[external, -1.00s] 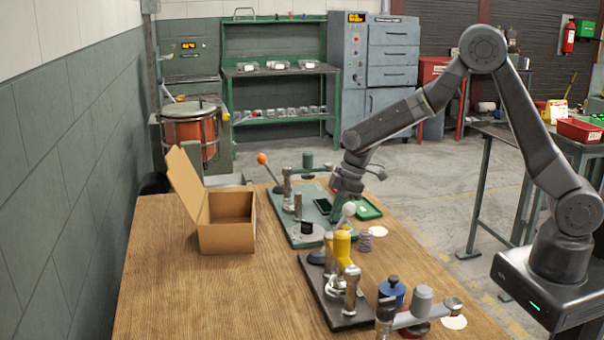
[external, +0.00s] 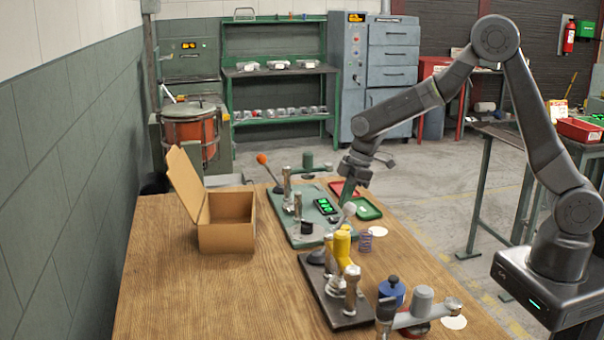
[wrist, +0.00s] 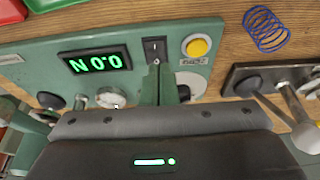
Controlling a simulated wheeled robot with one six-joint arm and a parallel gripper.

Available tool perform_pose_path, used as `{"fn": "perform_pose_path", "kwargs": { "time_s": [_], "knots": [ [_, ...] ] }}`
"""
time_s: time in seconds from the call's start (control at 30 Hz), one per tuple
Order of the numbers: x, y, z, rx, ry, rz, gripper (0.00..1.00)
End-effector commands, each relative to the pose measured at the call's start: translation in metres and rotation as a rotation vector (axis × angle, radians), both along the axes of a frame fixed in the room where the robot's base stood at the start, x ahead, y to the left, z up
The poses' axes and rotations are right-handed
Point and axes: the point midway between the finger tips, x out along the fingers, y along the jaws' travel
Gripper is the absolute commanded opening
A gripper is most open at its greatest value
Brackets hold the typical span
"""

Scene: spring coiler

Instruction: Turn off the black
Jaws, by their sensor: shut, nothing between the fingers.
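A black rocker switch (wrist: 155,50) sits on a green instrument panel (wrist: 140,80) in the wrist view. Left of it a black display (wrist: 97,60) glows green with 0.0 N; the lit display (external: 325,206) also shows in the external view. A yellow button (wrist: 197,47) is right of the switch. My gripper (wrist: 157,68) is shut and empty, its fingertips just below the switch in the wrist view; I cannot tell whether they touch it. In the external view my gripper (external: 347,202) points down over the right side of the green base.
A purple coil spring (wrist: 265,29) lies near the panel. A green tray (external: 367,208) and a red tray (external: 345,189) lie beyond it. A yellow-handled press (external: 342,243) stands in front, and an open cardboard box (external: 227,237) stands left. The table's left front is clear.

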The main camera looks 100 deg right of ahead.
Motion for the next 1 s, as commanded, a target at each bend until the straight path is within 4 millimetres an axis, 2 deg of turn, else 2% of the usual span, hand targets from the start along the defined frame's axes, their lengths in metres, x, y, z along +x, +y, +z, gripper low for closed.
{"fn": "perform_pose_path", "kwargs": {
  "time_s": [0.03, 0.3, 0.5, 0.7, 1.0],
  "knots": [
    [-0.002, -0.001, 0.015, -0.003, -0.004, -0.001, 0.00],
    [-0.021, -0.001, 0.064, -0.004, -0.005, 0.000, 0.00],
    [-0.030, -0.001, 0.091, -0.003, -0.004, -0.001, 0.00],
    [-0.034, 0.000, 0.100, -0.001, -0.002, 0.000, 0.00],
    [-0.032, 0.000, 0.101, -0.001, -0.002, 0.001, 0.00]
  ]
}}
